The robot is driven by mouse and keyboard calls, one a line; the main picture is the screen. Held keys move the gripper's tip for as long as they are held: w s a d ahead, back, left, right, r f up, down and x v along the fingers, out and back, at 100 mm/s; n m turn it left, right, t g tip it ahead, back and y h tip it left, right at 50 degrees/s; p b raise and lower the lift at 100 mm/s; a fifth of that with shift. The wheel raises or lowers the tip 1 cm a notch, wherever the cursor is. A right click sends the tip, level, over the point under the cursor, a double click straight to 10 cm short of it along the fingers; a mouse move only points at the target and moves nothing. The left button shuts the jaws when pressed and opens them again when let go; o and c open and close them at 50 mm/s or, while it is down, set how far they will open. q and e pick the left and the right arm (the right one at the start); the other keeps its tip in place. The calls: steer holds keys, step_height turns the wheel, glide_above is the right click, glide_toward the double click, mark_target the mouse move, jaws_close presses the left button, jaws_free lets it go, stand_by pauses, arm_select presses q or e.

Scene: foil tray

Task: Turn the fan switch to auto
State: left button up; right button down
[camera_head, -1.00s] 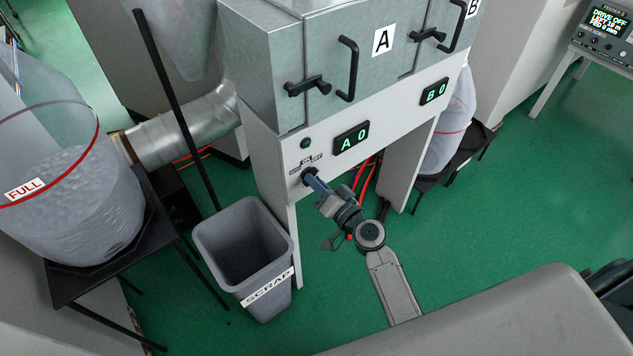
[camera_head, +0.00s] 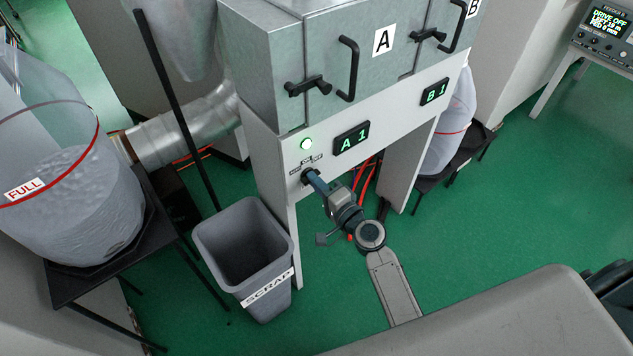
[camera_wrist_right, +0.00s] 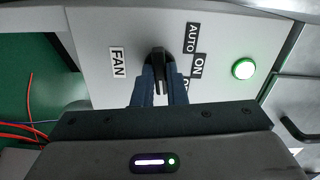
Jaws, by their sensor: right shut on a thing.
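The fan switch is a black knob (camera_wrist_right: 158,56) on the white panel (camera_wrist_right: 105,25), between a FAN label (camera_wrist_right: 118,62) and the AUTO label (camera_wrist_right: 192,37), ON label (camera_wrist_right: 199,66) and a partly hidden label starting with O. My right gripper (camera_wrist_right: 158,85) is shut on the knob, with a blue finger on each side of it. I cannot tell exactly which label the knob points at. In the head view the right gripper (camera_head: 312,178) reaches up to the panel and covers most of the knob. A green lamp (camera_head: 306,144) above the switch is lit. My left gripper is not in view.
Displays read A 1 (camera_head: 351,138) and B 1 (camera_head: 434,92). Metal doors with black handles (camera_head: 347,68) are above. A grey SCRAP bin (camera_head: 218,248) stands left of my right arm. Red cables (camera_head: 368,182) hang behind the gripper. Green floor is open at right.

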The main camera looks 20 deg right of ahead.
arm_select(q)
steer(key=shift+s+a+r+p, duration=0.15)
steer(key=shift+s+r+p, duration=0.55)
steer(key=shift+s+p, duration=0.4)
arm_select(e)
steer(key=shift+m, duration=5.2)
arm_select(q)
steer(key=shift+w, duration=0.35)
arm_select(e)
steer(key=c, duration=1.5)
jaws_free()
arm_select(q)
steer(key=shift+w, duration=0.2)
arm_select(e)
steer(key=shift+o, duration=0.2)
